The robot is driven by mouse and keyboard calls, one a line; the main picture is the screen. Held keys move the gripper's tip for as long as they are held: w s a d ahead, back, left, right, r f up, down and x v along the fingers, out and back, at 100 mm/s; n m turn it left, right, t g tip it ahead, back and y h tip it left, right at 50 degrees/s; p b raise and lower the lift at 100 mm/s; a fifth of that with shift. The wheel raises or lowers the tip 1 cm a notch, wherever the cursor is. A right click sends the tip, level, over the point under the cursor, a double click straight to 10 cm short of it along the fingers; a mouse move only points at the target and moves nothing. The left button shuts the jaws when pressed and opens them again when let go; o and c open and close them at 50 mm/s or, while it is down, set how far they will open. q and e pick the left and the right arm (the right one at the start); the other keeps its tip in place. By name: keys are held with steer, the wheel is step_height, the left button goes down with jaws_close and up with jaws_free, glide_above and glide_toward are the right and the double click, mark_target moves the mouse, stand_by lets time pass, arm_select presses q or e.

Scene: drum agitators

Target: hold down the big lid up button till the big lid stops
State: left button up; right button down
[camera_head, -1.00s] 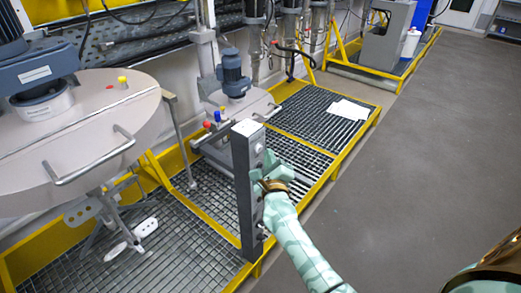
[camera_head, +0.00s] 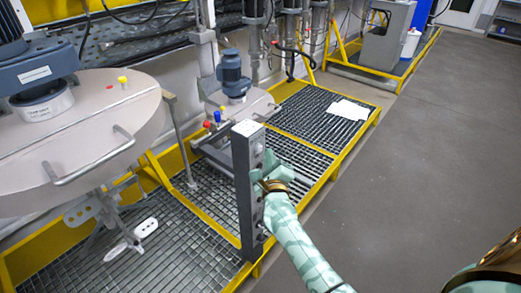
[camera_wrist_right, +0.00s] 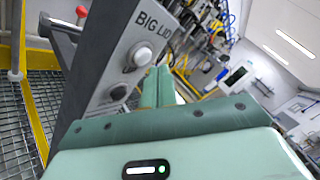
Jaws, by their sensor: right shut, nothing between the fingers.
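The big lid (camera_head: 100,110) is a round grey lid with a blue motor on top and a bar handle, at the left of the head view. It is raised, with agitator paddles hanging below it. A grey control post (camera_head: 246,190) stands at the grating's edge. The wrist view shows its "BIG LID" label, a pale upper button (camera_wrist_right: 139,56) and a dark lower button (camera_wrist_right: 119,92). My right gripper (camera_head: 258,182) is shut and empty at the post's button face. Its fingertips (camera_wrist_right: 153,74) are close by the upper button; contact is unclear. My left gripper is out of view.
A smaller lid with a blue motor (camera_head: 233,78) is behind the post. Yellow-edged grating (camera_head: 190,248) lies below, with white sheets (camera_head: 350,110) on it farther back. The grey floor (camera_head: 420,150) at right is clear.

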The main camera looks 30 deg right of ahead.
steer(key=shift+w, duration=0.1)
stand_by(0.7)
steer(key=shift+w+a, duration=0.15)
steer(key=shift+w, duration=0.15)
steer(key=shift+w+a, duration=0.2)
steer(key=shift+w, duration=0.25)
stand_by(1.8)
stand_by(3.3)
steer(key=shift+s+d, duration=0.35)
steer(key=shift+s, duration=0.5)
steer(key=shift+p, duration=0.3)
steer(key=shift+s+d+p, duration=0.25)
steer(key=shift+s+d, duration=0.05)
steer(key=shift+s, duration=0.5)
steer(key=shift+s+d+p, duration=0.25)
steer(key=shift+s+d, duration=0.1)
steer(key=shift+s, duration=0.4)
steer(key=shift+s+d+p, duration=0.25)
steer(key=shift+s+d, duration=0.05)
steer(key=shift+s, duration=0.5)
